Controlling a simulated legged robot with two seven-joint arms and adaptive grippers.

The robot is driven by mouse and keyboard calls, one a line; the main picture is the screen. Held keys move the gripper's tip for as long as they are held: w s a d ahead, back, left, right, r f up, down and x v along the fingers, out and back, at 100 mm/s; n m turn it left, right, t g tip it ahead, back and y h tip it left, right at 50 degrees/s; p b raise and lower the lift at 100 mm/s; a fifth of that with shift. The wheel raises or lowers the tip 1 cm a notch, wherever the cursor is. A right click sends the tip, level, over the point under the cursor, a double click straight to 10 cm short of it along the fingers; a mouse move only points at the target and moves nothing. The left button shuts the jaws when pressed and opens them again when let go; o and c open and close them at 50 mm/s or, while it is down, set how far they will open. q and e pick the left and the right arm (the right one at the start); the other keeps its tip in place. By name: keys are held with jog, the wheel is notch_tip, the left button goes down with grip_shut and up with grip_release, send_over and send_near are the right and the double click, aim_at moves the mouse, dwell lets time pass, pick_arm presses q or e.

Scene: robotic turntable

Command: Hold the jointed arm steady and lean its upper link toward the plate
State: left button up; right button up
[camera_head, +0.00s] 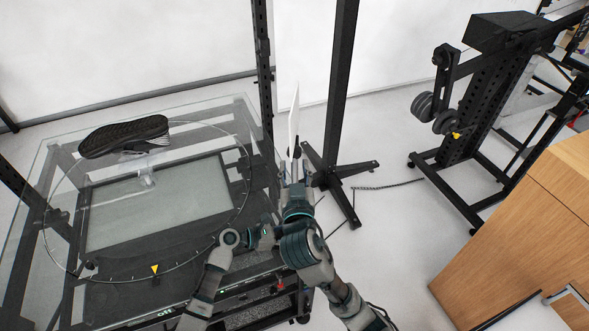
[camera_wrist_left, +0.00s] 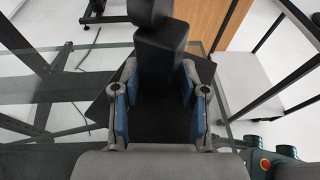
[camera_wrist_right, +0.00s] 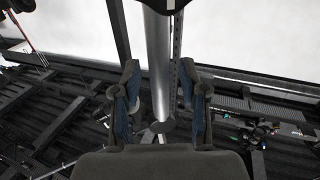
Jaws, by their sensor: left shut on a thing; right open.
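The glass turntable plate (camera_head: 200,243) with a scale ring lies at the left, a dark shoe (camera_head: 125,137) on it. My left gripper (camera_head: 264,234) is beside the plate's right edge. In the left wrist view it is shut on a black block of the jointed arm (camera_wrist_left: 155,105), and a black link (camera_wrist_left: 160,45) rises from the block. My right gripper (camera_head: 294,172) is higher up and open, below a thin pale panel (camera_head: 294,112). In the right wrist view a silvery upright piece (camera_wrist_right: 159,60) stands between its fingers; contact cannot be told. My arms partly hide the jointed arm in the head view.
A black upright post (camera_head: 340,90) on a splayed foot stands just right of my right gripper. Another black frame post (camera_head: 262,60) rises at the plate's back right. A black stand (camera_head: 480,110) and wooden cabinet (camera_head: 520,230) are farther right.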

grip_shut()
jog(key=shift+a, duration=0.1)
pick_arm(q)
jog(key=shift+a, duration=0.1)
pick_arm(e)
jog(key=a+f+n+g+h, duration=0.1)
jog(key=a+f+n, duration=0.1)
jog(key=a+n, duration=0.4)
jog(key=shift+w+f+n+g, duration=0.3)
jog(key=shift+w+f+n, duration=0.1)
jog(key=shift+n, duration=0.7)
grip_release()
